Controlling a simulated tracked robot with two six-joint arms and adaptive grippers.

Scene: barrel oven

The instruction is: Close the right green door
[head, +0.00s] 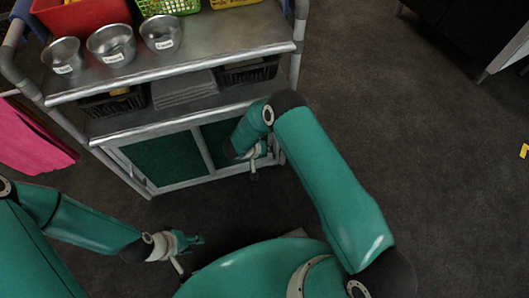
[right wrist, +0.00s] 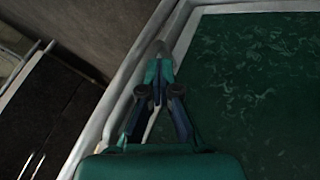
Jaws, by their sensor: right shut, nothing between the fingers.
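The right green door (head: 219,137) is in the lower front of the metal cart, beside the left green door (head: 160,158). It looks about flush with the left one, and my right arm covers part of it. In the right wrist view a green panel (right wrist: 255,90) with a pale metal frame (right wrist: 120,95) fills the right side. My right gripper (right wrist: 160,52) is shut and empty, its tips over or against the frame; contact cannot be told. My left gripper (head: 197,240) is empty-looking, low in front of the cart, well apart from the doors; its finger gap is too small to judge.
The cart's top shelf (head: 215,48) holds several metal bowls (head: 111,45), a red bin (head: 82,14) and a green basket (head: 168,5). Dark crates (head: 115,102) stand on the shelf below. A pink cloth (head: 32,140) hangs at the left.

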